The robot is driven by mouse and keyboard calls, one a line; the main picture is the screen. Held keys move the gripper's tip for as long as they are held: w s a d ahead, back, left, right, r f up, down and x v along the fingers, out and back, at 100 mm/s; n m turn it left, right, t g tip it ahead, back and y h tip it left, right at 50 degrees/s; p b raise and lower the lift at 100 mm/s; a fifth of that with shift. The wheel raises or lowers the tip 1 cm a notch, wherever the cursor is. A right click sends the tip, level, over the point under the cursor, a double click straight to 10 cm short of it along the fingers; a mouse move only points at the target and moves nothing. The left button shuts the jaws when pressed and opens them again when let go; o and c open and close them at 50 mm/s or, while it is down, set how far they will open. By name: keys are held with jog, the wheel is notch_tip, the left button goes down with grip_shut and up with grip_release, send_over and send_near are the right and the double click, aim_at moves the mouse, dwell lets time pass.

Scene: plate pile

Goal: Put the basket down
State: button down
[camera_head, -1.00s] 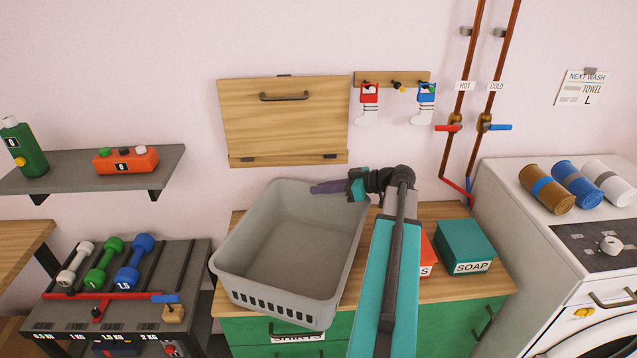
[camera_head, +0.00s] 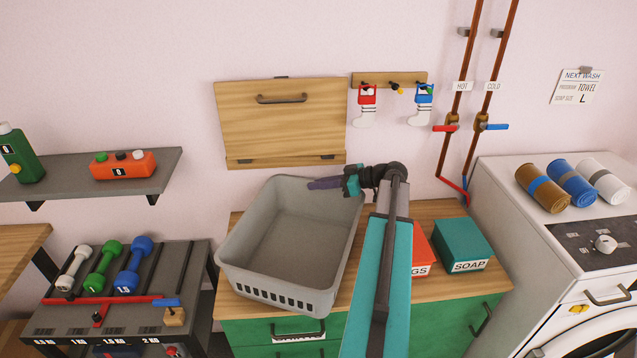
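The grey laundry basket (camera_head: 335,255) is empty and upright over the wooden counter (camera_head: 447,208) on the green drawers. Its slotted front side faces me and lies over the counter's front edge in the picture. I cannot tell if its whole base touches the wood. My gripper (camera_head: 325,184) is at the basket's far right corner, with a purple finger across the rim. It appears shut on the rim; the other finger is hidden.
A red box (camera_head: 422,248) and a teal SOAP box (camera_head: 462,243) stand right of my arm. A washing machine (camera_head: 520,225) is at the right. A dumbbell rack (camera_head: 190,262) is close on the left. A folded wooden panel (camera_head: 285,122) is on the wall behind.

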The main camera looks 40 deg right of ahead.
jog(key=shift+w+a+f, duration=0.1)
jog(key=shift+f, duration=0.1)
dwell(0.3)
jog(key=c, duration=2)
grip_release()
jog(key=shift+r, duration=0.15)
jog(key=b+v, duration=0.3)
jog(key=v, duration=0.9)
jog(key=shift+b, duration=0.4)
